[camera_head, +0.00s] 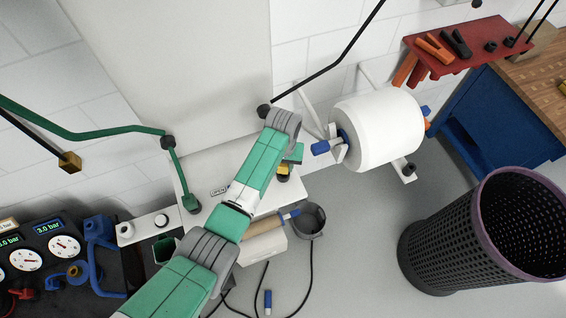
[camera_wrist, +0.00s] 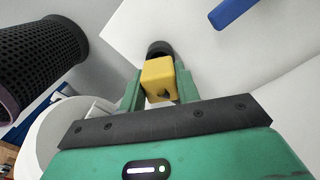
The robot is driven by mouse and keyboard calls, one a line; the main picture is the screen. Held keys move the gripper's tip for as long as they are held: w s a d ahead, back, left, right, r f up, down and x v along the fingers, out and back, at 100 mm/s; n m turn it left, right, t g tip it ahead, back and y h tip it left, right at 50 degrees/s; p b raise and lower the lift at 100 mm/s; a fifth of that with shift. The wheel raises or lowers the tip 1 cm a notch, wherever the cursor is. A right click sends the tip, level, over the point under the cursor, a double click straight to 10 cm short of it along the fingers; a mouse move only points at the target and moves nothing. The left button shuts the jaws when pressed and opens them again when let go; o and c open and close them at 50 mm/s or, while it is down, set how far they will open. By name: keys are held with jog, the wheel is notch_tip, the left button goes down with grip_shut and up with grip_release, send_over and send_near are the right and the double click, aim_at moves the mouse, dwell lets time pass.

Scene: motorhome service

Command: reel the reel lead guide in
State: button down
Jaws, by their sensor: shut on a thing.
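My gripper (camera_wrist: 158,88) is shut on a yellow block (camera_wrist: 160,80), with one green finger on each side of it. A dark round end (camera_wrist: 159,48) shows just beyond the block. In the head view my gripper (camera_head: 291,158) is near the middle, and only a bit of the yellow block (camera_head: 283,174) shows under it; my arm hides the rest. I cannot tell for sure whether this block is the reel lead guide. A white reel drum (camera_head: 385,128) with a blue handle (camera_head: 327,146) is on a wall bracket to the right of my gripper.
A dark mesh bin (camera_head: 465,235) stands at the lower right. A red shelf (camera_head: 470,38) with clamps is on the wall at upper right. Black rods and a green bar (camera_head: 80,132) cross near my arm. Gauges (camera_head: 66,245) are at lower left. Cables lie on the floor.

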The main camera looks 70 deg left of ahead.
jog(key=shift+f+b, duration=0.75)
jog(key=shift+f, duration=0.45)
jog(key=c, duration=0.9)
grip_release()
jog(key=shift+c, duration=0.2)
jog(key=shift+r, duration=0.1)
notch_tip(320, 180, up, 8)
jog(key=shift+f, duration=0.1)
